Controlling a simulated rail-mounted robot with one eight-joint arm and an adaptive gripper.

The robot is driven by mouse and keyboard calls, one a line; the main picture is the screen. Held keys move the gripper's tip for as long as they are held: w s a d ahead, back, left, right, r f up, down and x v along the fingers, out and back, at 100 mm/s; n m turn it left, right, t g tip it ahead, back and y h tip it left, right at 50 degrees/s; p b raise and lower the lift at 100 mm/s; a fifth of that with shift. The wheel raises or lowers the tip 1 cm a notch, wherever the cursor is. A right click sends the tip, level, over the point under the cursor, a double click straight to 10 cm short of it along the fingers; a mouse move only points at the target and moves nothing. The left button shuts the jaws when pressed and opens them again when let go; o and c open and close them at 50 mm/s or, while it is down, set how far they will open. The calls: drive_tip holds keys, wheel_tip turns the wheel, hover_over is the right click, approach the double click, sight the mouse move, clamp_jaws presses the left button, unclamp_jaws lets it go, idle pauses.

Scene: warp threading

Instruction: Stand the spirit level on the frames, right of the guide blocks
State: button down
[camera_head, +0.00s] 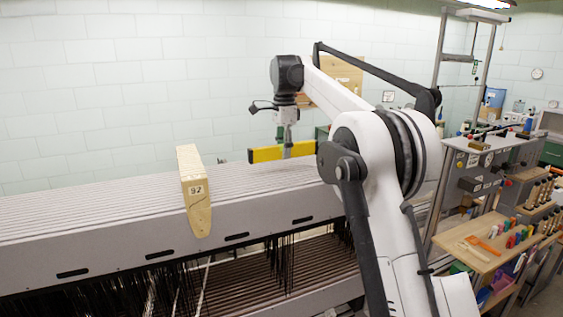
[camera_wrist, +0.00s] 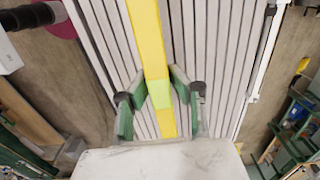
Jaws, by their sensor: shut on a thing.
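The yellow spirit level (camera_head: 266,155) is in my gripper (camera_head: 287,148), on edge and roughly level, over the far side of the frames. In the wrist view my gripper (camera_wrist: 160,97) is shut on the level (camera_wrist: 147,32) from both sides, and the level runs along the frame bars. The grey frames (camera_head: 110,200) form a long ribbed top. A wooden guide block (camera_head: 193,188) marked 92 stands across them, left of the level and apart from it. I cannot tell whether the level touches the frames. My arm hides the level's right end and the frames to the right.
Black heddles and cords hang below the frames' front rail (camera_head: 150,255). A wooden side table (camera_head: 490,245) with coloured small items stands at the right, beside a grey control panel (camera_head: 480,170). The frame top between block and level is clear.

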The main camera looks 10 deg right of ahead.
sight(282, 171)
drive_tip(key=shift+w+a+f, duration=0.2)
drive_tip(key=shift+w+f, duration=0.25)
drive_tip(key=shift+w, duration=0.25)
drive_tip(key=shift+f+p, duration=0.35)
drive_tip(key=shift+f, duration=1.6)
drive_tip(key=shift+f, duration=0.1)
drive_tip(key=c, duration=1.6)
unclamp_jaws()
wheel_tip(282, 171, up, 12)
drive_tip(key=shift+r+p, duration=0.1)
drive_tip(key=shift+p, duration=0.2)
